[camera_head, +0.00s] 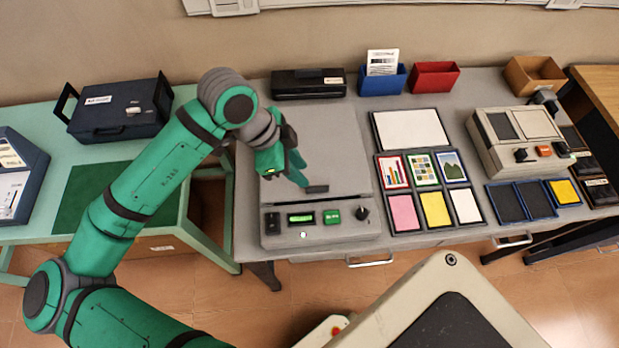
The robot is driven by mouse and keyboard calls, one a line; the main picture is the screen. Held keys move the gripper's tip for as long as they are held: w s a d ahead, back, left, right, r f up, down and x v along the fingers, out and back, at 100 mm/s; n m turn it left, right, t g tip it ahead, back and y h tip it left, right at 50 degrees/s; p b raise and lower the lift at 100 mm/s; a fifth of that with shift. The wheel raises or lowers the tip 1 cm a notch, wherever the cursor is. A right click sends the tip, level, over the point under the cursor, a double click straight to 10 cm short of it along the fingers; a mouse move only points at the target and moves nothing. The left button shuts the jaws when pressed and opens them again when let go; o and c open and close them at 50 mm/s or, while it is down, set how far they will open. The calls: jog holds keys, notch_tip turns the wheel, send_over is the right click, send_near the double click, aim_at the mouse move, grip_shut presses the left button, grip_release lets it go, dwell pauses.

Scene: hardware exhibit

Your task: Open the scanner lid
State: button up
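The scanner is a wide, flat grey unit with a front control panel (318,222) that carries a green display, a green button and dark knobs. Its grey lid (335,140) lies flat and looks closed. A small dark handle (318,188) sits at the lid's front edge. My gripper (300,178) is above the front left part of the lid, with its green fingers pointing down toward the handle, close to its left end. I cannot tell whether they touch it. The finger gap is too small to read. My arm hides part of the scanner's left side.
A black box (308,83) stands just behind the scanner, with blue (383,80) and red (434,77) bins beside it. A panel of cards (427,190) lies close on the right. A beige device (520,138) stands farther right. A dark blue case (118,108) is on the green table.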

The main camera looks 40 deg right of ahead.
aim_at(316, 188)
jog(key=x, duration=0.9)
jog(key=shift+s, duration=0.2)
grip_shut()
dwell(1.1)
